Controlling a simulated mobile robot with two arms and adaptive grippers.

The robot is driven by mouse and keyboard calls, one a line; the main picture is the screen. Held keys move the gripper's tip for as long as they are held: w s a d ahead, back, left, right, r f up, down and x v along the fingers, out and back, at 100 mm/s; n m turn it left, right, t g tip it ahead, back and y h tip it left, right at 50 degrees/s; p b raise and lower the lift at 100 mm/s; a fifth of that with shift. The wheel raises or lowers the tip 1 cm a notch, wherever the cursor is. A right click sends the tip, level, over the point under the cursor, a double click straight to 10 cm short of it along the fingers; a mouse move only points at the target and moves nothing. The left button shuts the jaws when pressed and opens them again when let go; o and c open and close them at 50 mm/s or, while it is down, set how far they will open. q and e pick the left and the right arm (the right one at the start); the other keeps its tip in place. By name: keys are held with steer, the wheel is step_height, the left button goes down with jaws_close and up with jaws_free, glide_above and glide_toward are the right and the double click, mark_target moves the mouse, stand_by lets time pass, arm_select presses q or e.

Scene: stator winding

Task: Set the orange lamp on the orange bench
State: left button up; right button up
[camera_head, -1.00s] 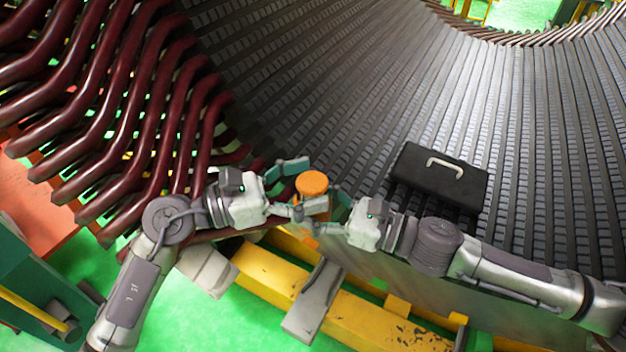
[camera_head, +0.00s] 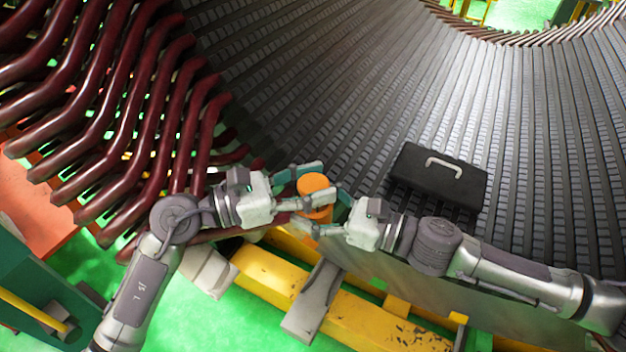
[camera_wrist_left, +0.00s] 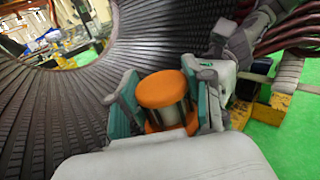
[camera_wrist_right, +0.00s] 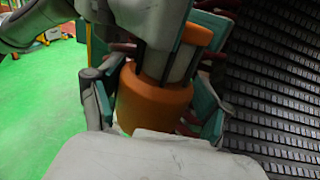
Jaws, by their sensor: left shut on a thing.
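The orange lamp (camera_head: 314,186) has an orange cap, a pale middle with dark bars and a wider orange base. It is held up in front of the slotted metal ring. My left gripper (camera_head: 303,186) is shut on it; the left wrist view shows the lamp (camera_wrist_left: 162,90) between its fingers. My right gripper (camera_head: 335,213) is around the base from the other side. In the right wrist view its fingers stand apart, with small gaps beside the lamp base (camera_wrist_right: 153,100). A flat orange-red surface (camera_head: 35,207) shows at the left edge; I cannot tell whether it is the orange bench.
A black case (camera_head: 438,178) with a pale handle rests on the slotted ring (camera_head: 330,90) at right. Dark red bent bars (camera_head: 110,130) crowd the upper left. A worn yellow beam (camera_head: 350,318) runs below the grippers. Green floor (camera_head: 230,330) shows at the bottom.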

steer(key=shift+o, duration=0.8)
arm_select(q)
steer(key=shift+w, duration=0.1)
